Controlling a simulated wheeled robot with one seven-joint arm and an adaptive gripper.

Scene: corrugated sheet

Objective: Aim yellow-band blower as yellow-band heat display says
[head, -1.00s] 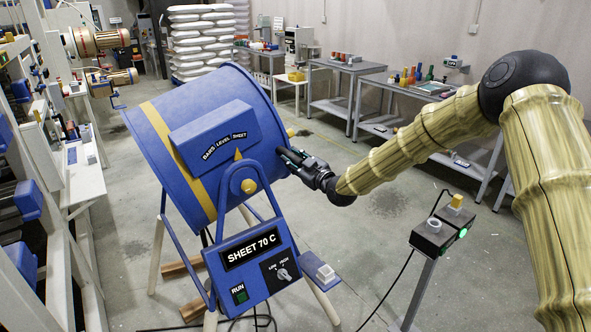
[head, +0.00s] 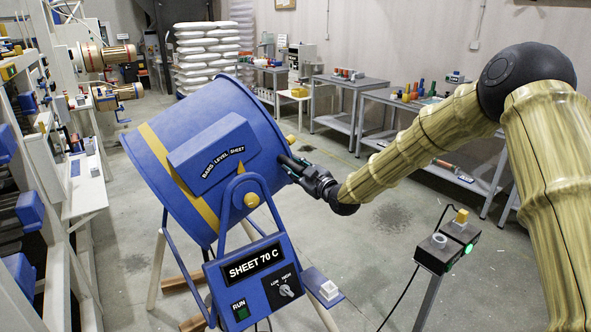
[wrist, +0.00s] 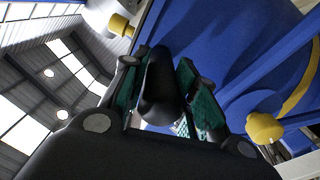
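The yellow-band blower (head: 190,110) is a blue drum with a yellow stripe, tilted on its stand. Its label (head: 222,163) reads BARS, LEVEL, SHEET; the yellow pointer (head: 240,168) sits under the SHEET end. The heat display (head: 254,264) on the blue control box reads SHEET 70 C. Below it are a green RUN button (head: 240,310) and a LOW/HIGH knob (head: 286,291). My gripper (head: 300,168) is at the drum's right side, shut around a black handle. In the wrist view the handle (wrist: 160,88) lies between my green-padded fingers (wrist: 165,95); the drum (wrist: 225,50) is beside it.
A post with a small black box and yellow button (head: 461,216) stands right of the blower. Grey benches (head: 345,78) line the back wall, and white sacks (head: 207,55) are stacked behind. White racks (head: 80,190) stand at left.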

